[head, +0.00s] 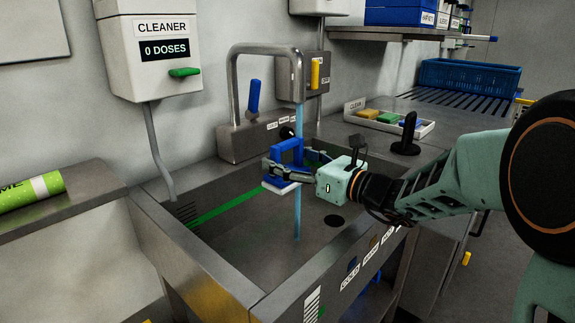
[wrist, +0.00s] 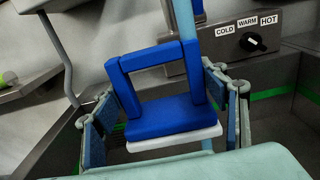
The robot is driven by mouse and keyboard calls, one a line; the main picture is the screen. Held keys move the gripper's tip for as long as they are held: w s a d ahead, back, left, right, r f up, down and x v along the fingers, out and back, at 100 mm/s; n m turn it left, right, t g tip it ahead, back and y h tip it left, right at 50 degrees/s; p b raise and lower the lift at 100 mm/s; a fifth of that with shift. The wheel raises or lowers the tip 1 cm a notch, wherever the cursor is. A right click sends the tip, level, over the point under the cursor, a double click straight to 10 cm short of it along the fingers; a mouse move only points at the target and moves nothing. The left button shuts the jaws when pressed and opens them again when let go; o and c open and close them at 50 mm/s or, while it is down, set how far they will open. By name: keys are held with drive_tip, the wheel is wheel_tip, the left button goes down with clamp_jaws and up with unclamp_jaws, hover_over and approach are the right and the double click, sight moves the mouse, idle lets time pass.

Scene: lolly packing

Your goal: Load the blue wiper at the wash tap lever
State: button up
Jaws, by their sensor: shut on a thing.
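The blue wiper (head: 284,165) has a square loop handle and a white pad underneath. My gripper (head: 287,172) is shut on it over the sink, with a finger on each side of its base in the wrist view (wrist: 165,115). A blue water stream (head: 298,215) falls from the arched steel tap (head: 233,75) past the wiper. In the wrist view the stream (wrist: 186,25) runs behind or through the handle; I cannot tell if it wets the pad. The blue tap lever (head: 254,97) stands up, slightly tilted, on the tap box with a COLD, WARM, HOT dial (wrist: 254,42).
The steel sink (head: 180,245) has a green line around its inside. A cleaner dispenser reading 0 DOSES (head: 165,50) with a green lever hangs left. A yellow lever (head: 315,74) is behind the tap. A white CLEAN tray (head: 390,124) holds coloured pieces beside a black stand (head: 407,140).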

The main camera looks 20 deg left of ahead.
drive_tip(key=s+d+b, duration=0.1)
drive_tip(key=s+d, duration=0.1)
drive_tip(key=s, duration=0.5)
drive_tip(key=shift+s+b, duration=0.3)
drive_tip(key=shift+s, duration=0.05)
drive_tip(key=shift+d, duration=0.1)
idle(1.2)
drive_tip(key=s+d+r+p, duration=0.1)
drive_tip(key=s+r+p, duration=0.2)
drive_tip(key=s+r, duration=0.1)
drive_tip(key=shift+s+d, duration=0.2)
drive_tip(key=shift+s, duration=0.2)
drive_tip(key=shift+d, duration=0.1)
idle(0.5)
